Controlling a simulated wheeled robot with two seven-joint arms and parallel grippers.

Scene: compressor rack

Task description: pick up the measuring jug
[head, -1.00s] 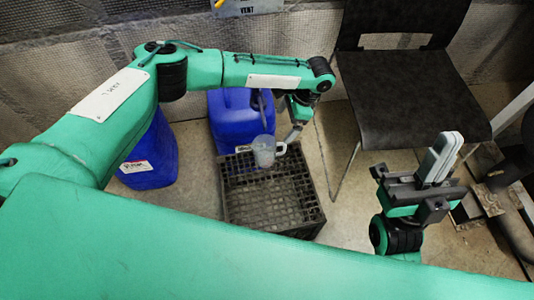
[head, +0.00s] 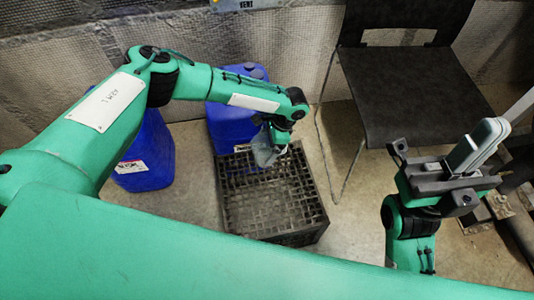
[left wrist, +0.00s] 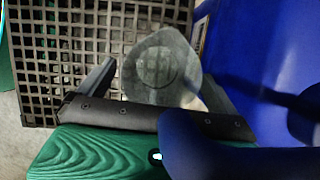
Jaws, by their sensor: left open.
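The measuring jug (head: 264,152) is a translucent grey vessel at the back edge of the black crate (head: 290,238). My left gripper (head: 277,140) is over it in the head view and partly hides it. In the left wrist view the jug (left wrist: 160,66) shows from above, with its round base visible through it. My left gripper (left wrist: 152,88) is open, with one finger on each side of the jug; contact cannot be told. My right gripper (head: 455,178) is far to the right, with a light grey piece (head: 478,146) at it; whether this is held is unclear.
A blue container (head: 232,118) stands right behind the crate; its side (left wrist: 270,60) fills the right of the left wrist view. Another blue container (head: 148,155) stands at the left. A black chair (head: 415,95) is at the back right. Floor is clear right of the crate (head: 360,215).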

